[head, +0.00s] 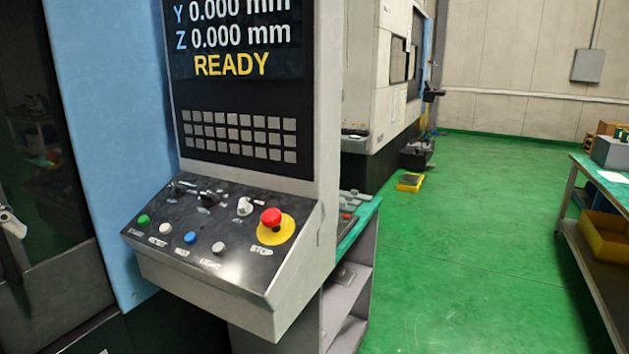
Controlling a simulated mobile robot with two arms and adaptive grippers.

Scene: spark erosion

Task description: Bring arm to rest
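Neither of my grippers shows in the head view, and no part of my arms can be clearly made out. The machine's control panel (215,232) stands close in front, left of centre. It carries a green button (143,219), a blue button (190,238), white buttons and a red stop button (271,217) on a yellow ring. The screen (240,38) above reads Y 0.000 mm, Z 0.000 mm and READY.
A dark machine door (45,130) is at the left. A grey cart with a green top (362,222) stands right behind the panel. A workbench (598,180) with a yellow bin (606,240) is at the right edge. The green floor (470,240) between is mostly clear; a small yellow box (410,182) lies farther back.

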